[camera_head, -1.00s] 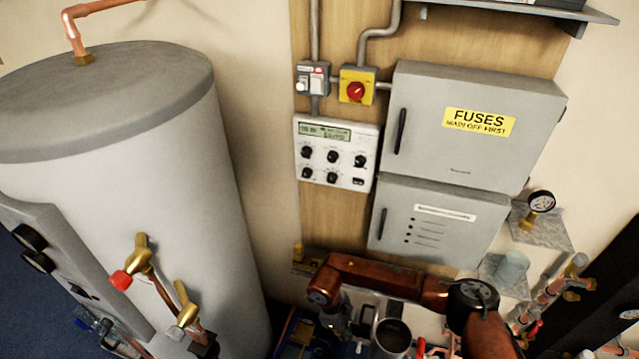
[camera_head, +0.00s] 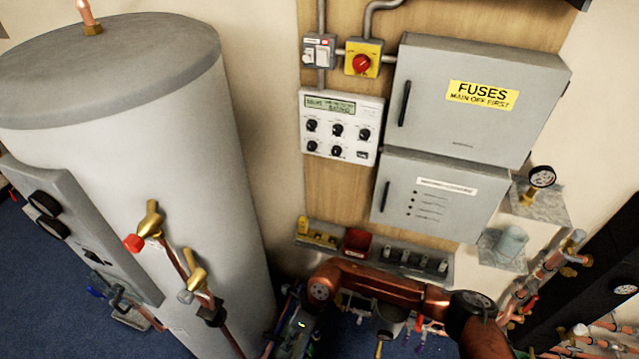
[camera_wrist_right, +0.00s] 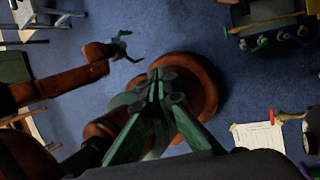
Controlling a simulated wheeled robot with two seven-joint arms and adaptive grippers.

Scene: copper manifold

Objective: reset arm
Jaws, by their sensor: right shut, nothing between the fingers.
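My right arm comes in from the lower right in the head view, its copper-coloured links crossing the bottom. My right gripper (camera_head: 297,335) hangs at its end, low in the picture near the tank, small and partly cut off. In the right wrist view the green fingers of the right gripper (camera_wrist_right: 160,82) meet at the tips, shut and empty, with my round base behind them. Another copper arm enters that view from the left and ends in a small dark gripper (camera_wrist_right: 130,46); it looks like my left gripper with its prongs apart. The left gripper is not in the head view.
A large grey tank (camera_head: 130,190) with brass valves (camera_head: 150,222) stands at the left. A fuse box (camera_head: 480,98), a lower cabinet (camera_head: 438,200) and a control panel (camera_head: 340,127) are on the wall. A shelf with small parts (camera_head: 405,262) lies behind my right arm. Blue floor (camera_wrist_right: 250,90) is open below.

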